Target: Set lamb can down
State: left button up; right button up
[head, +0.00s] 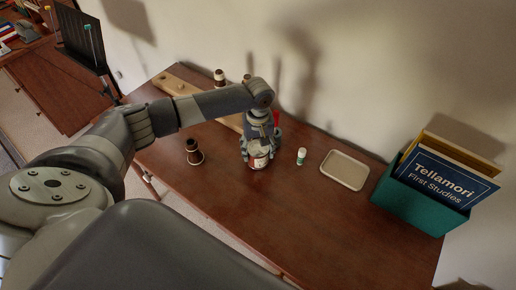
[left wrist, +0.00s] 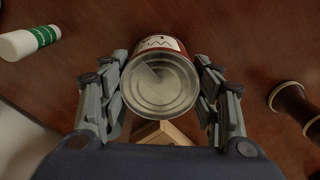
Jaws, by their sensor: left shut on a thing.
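My left gripper (head: 258,146) reaches over the brown wooden table (head: 300,235) and is shut on the lamb can (head: 259,162). In the left wrist view the can (left wrist: 160,83) sits between both fingers of the gripper (left wrist: 162,88), its bare metal end facing the camera and a red and white label beyond it. I cannot tell whether the can touches the table. My right gripper does not show.
A small white and green bottle (head: 301,156) stands just right of the can, and a pale tray (head: 345,169) lies farther right. A teal box (head: 415,203) with books stands at the right end. A dark spool-shaped object (head: 194,152) stands to the left. The table's front right is clear.

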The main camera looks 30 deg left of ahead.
pick_arm(q)
jog(key=o, duration=1.3)
